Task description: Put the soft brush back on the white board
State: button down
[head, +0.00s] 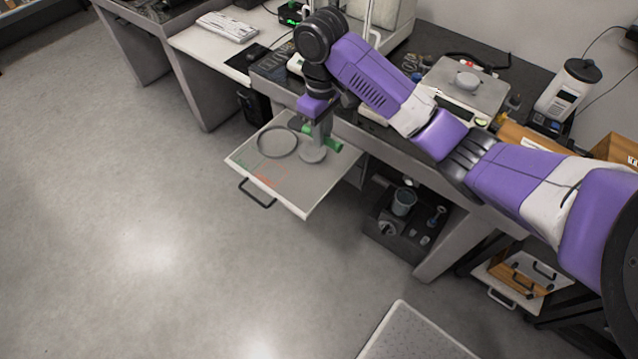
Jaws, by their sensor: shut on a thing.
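The white board (292,192) is pulled out from under the dark-topped table at mid-picture, with a dark handle on its front edge. A dark grey ring or shallow dish (260,143) lies on it, near small green and orange marks. My gripper (319,138), with green fingers, points down over the board's right rear part. It is shut on a grey upright thing with a wide round lower end, which appears to be the soft brush (313,155). Its lower end is at or just above the board; I cannot tell if it touches. My wrist hides its top.
The dark table above holds a balance (466,92), a white jar with a black lid (567,90) and small items. A dark box with a cup (403,200) stands below, right of the board. A keyboard (228,27) lies at the left.

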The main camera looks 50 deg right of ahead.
jog(key=b, duration=0.3)
send_over(323, 186)
notch_tip(323, 186, down, 15)
jog(key=shift+d+r, duration=0.1)
jog(key=shift+f, duration=2.6)
jog(key=shift+f, duration=0.15)
jog(key=c, duration=1.3)
grip_release()
